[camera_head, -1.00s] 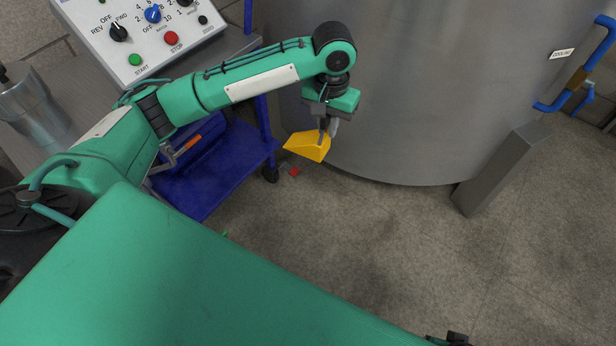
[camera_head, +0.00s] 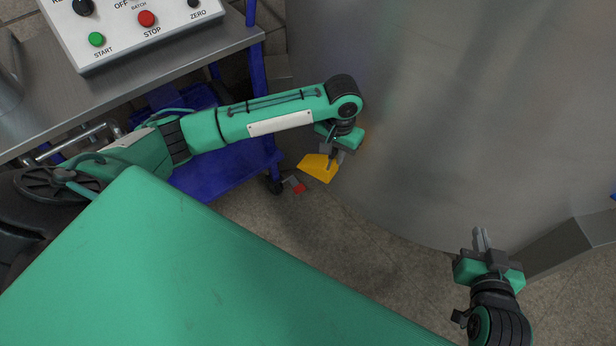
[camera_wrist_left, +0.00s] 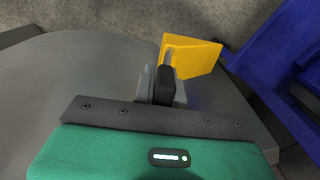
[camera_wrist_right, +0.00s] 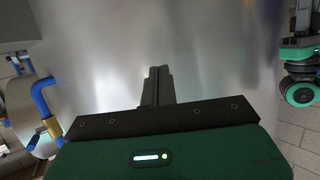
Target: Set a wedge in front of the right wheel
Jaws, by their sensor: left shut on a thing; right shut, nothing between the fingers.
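A yellow wedge (camera_head: 316,169) is held in my left gripper (camera_head: 331,158), which is shut on it, beside the grey tank's base. It also shows in the left wrist view (camera_wrist_left: 195,58). A black wheel (camera_head: 274,185) stands at the right corner of the blue trolley (camera_head: 222,178). The wedge is to the right of this wheel, with a gap between them; I cannot tell its height above the floor. My right gripper (camera_head: 479,239) is shut and empty in front of the tank at the lower right; its closed fingers show in the right wrist view (camera_wrist_right: 157,85).
The large grey tank (camera_head: 440,130) fills the back right. A small red piece (camera_head: 299,188) is on the floor between wheel and wedge. A control panel (camera_head: 140,30) sits on the steel top (camera_head: 165,80) at upper left. A blue pipe handle (camera_wrist_right: 40,100) is at the tank's side.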

